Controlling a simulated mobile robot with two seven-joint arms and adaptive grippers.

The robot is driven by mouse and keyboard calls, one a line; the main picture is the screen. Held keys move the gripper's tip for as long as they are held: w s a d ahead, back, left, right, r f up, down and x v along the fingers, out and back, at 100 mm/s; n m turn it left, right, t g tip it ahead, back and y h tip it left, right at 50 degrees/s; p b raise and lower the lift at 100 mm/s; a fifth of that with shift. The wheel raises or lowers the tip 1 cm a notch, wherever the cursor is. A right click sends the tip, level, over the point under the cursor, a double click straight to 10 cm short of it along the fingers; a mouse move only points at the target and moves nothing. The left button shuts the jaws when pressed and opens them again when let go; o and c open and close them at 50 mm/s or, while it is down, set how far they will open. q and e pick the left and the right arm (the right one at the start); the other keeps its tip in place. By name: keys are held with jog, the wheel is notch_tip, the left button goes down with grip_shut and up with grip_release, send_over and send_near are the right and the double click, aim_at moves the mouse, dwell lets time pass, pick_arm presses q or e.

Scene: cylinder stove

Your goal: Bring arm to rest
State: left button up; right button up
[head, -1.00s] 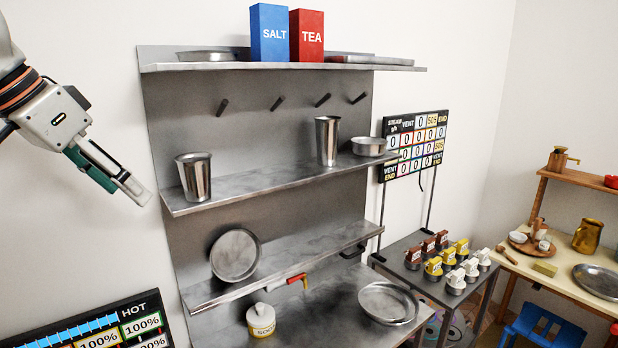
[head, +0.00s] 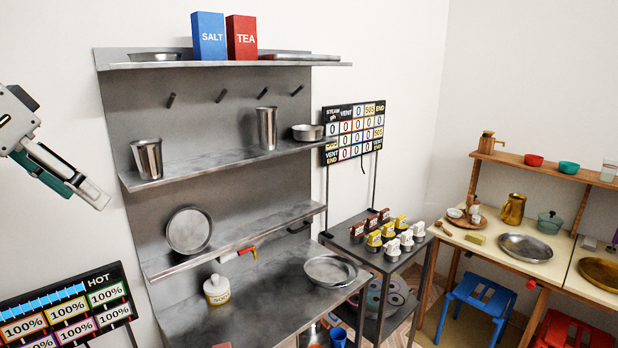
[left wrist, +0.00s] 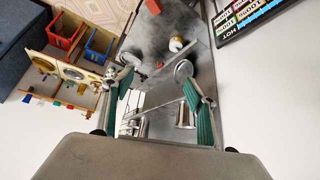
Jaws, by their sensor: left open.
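My left gripper (head: 88,190) is at the left edge of the head view, raised beside the metal shelf unit (head: 130,100) and apart from it. It is empty. In the left wrist view its two green-padded fingers (left wrist: 158,108) stand spread apart, with the shelf unit seen beyond them. My right gripper is in neither view.
The shelf unit holds a steel cup (head: 148,160), a blue salt box (head: 209,37) and a red tea box (head: 241,38). A "HOT" board (head: 70,312) stands below my left gripper. A cart of valves (head: 345,240) and a wooden table (head: 510,265) are to the right. Bare wall surrounds the gripper.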

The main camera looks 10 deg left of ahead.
pick_arm(q)
jog(key=w+d+f+m+h, duration=0.1)
jog(key=w+d+f, duration=0.6)
jog(key=f, duration=0.2)
jog(key=w+d+f+m+h, duration=0.1)
jog(key=w+d+f+h, duration=0.1)
jog(key=w+d+f, duration=0.6)
jog(key=d+f+t+h, duration=0.1)
jog(key=d+f, duration=0.2)
jog(key=f, duration=0.5)
jog(key=d+f+h, duration=0.1)
jog(key=d+f, duration=0.3)
jog(key=f, duration=0.4)
jog(key=s+f+n+t+y, duration=0.1)
jog(key=s+f, duration=0.3)
jog(key=f, duration=0.6)
jog(key=s+f+n+t+y, duration=0.15)
jog(key=s+f, duration=0.25)
jog(key=f, duration=0.5)
jog(key=s+a+f+y, duration=0.1)
jog(key=s+a+f, duration=0.1)
jog(key=s+f, duration=0.4)
jog(key=s+a+f+m+y, duration=0.1)
jog(key=s+f, duration=0.5)
jog(key=s, duration=0.5)
jog(key=shift+s+a+f, duration=0.35)
jog(key=shift+f, duration=0.05)
jog(key=shift+t+y, duration=0.25)
